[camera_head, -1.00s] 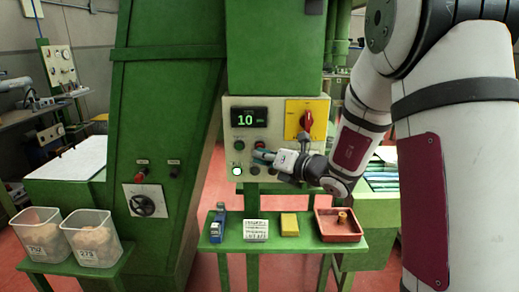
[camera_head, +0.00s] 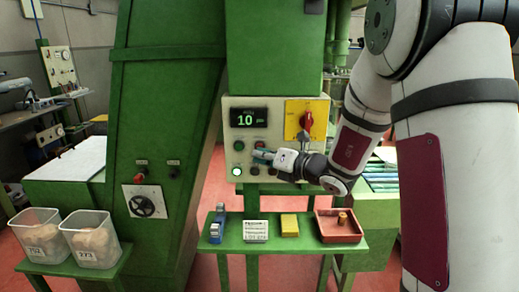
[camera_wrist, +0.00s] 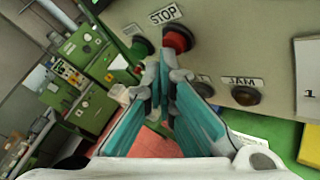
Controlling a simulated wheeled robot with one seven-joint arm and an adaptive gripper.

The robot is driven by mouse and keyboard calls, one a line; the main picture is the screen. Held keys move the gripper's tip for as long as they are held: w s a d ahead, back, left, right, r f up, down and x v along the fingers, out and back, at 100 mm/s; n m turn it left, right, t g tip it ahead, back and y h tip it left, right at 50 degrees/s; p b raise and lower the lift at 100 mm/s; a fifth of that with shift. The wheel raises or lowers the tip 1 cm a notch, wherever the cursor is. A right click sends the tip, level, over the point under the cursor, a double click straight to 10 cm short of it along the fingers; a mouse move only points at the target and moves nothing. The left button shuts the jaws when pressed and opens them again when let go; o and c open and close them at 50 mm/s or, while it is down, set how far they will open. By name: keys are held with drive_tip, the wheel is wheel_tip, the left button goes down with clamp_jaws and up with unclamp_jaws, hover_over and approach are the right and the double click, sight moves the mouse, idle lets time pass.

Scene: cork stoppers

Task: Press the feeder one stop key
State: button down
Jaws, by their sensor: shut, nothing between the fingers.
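The control panel (camera_head: 231,118) on the green machine carries a red key (camera_head: 260,144) beside a green key (camera_head: 239,146). In the wrist view the red key (camera_wrist: 178,40) sits under a STOP label (camera_wrist: 163,15), with the green key (camera_wrist: 141,47) to its left. Any feeder number is not readable. My gripper (camera_head: 257,156) is at the panel face, just below the red key. In the wrist view my gripper (camera_wrist: 166,68) is shut and empty, its tips close beneath the red key; I cannot tell whether they touch it.
A green shelf (camera_head: 275,257) below holds a red tray (camera_head: 338,239) and small items.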

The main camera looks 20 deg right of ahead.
drive_tip(key=shift+w, duration=0.1)
idle(0.5)
drive_tip(key=shift+s+a, duration=0.2)
drive_tip(key=shift+s, duration=0.6)
drive_tip(key=shift+s+a+p, duration=0.25)
drive_tip(key=shift+s, duration=0.55)
drive_tip(key=shift+s+a+p, duration=0.2)
drive_tip(key=shift+s+a, duration=0.05)
drive_tip(key=shift+s, duration=0.55)
drive_tip(key=shift+s+a+p, duration=0.25)
drive_tip(key=shift+s, duration=0.55)
